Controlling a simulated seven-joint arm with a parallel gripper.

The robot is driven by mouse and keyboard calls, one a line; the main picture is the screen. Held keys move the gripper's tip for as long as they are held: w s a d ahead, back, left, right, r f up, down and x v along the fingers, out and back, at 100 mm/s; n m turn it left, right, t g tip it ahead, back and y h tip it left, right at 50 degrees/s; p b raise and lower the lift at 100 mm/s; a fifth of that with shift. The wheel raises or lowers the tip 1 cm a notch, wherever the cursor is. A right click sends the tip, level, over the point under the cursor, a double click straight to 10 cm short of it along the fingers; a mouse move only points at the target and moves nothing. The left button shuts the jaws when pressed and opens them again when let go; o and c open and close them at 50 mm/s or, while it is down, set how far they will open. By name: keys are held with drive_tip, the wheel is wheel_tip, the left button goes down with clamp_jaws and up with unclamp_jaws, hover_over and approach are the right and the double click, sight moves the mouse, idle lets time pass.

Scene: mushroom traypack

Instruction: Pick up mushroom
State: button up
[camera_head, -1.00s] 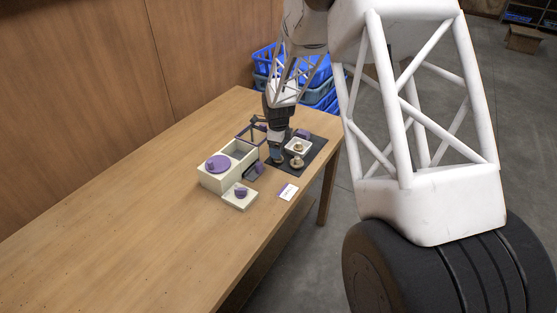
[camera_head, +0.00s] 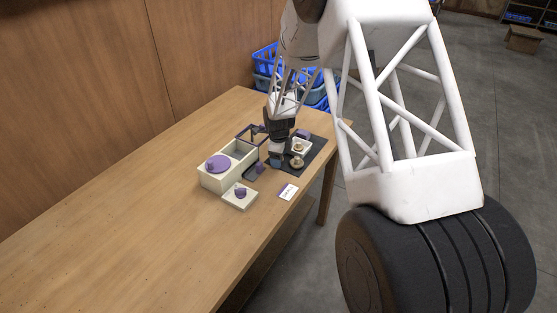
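One small pale brown mushroom (camera_head: 297,161) sits on the dark mat (camera_head: 313,155), in front of a white tray (camera_head: 306,147). Another mushroom (camera_head: 298,148) shows inside the tray. My gripper (camera_head: 276,162) points down just left of the mushroom on the mat, low over the mat's left side. It is small and dark in this view, so I cannot tell whether its fingers are open or shut, or whether they touch anything. My gripper partly covers the tray's left side.
A cream block with a purple piece (camera_head: 240,198) and a white card (camera_head: 288,192) lie nearer. Blue crates (camera_head: 265,58) stand behind the table. The table's left and near parts are clear.

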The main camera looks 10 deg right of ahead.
drive_tip(key=c, duration=0.8)
drive_tip(key=shift+r, duration=0.1)
drive_tip(key=shift+r, duration=0.75)
wheel_tip(320, 180, up, 2)
drive_tip(key=shift+s, duration=0.15)
drive_tip(key=s, duration=0.5)
drive_tip(key=s+r, duration=0.1)
drive_tip(key=s, duration=0.9)
drive_tip(key=shift+s+a+r, duration=0.15)
drive_tip(key=shift+s, duration=0.15)
